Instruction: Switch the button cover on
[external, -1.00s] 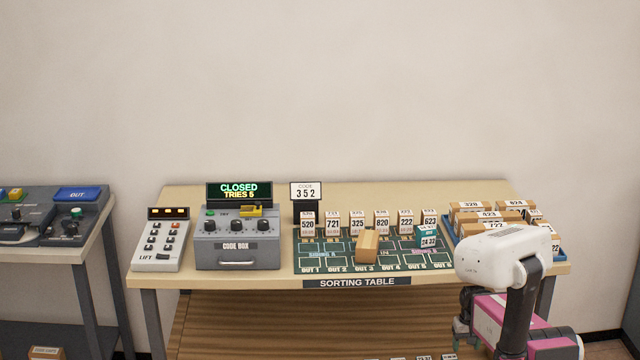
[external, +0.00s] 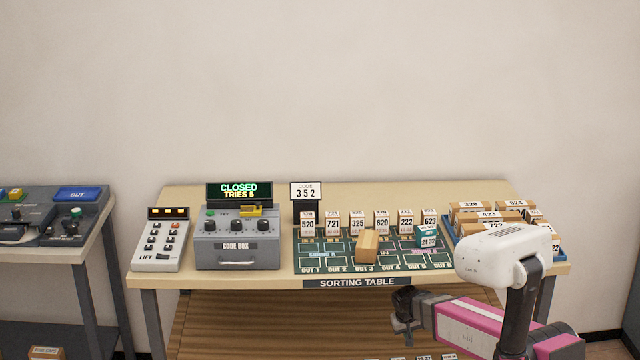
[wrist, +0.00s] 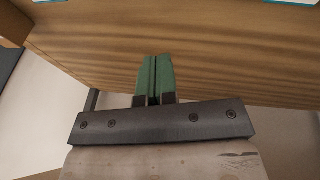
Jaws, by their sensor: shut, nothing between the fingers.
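The grey code box (external: 237,247) stands on the sorting table, left of the middle. A yellow piece (external: 252,211), which looks like a button cover, sits on its top right. I cannot tell whether that piece is up or down. A green button (external: 210,212) is on the box's left, above several dark knobs. The display (external: 239,190) reads CLOSED, TRIES 5. My gripper (external: 407,325) is in front of the table, below its top edge and well right of the box. In the wrist view its green fingers (wrist: 154,80) are shut with nothing between them.
A LIFT keypad (external: 162,245) stands left of the box. Parcels and a green mat (external: 335,256) fill the table's right part. Another desk with a console (external: 55,215) is at far left. The wooden lower shelf (external: 270,320) is behind my gripper.

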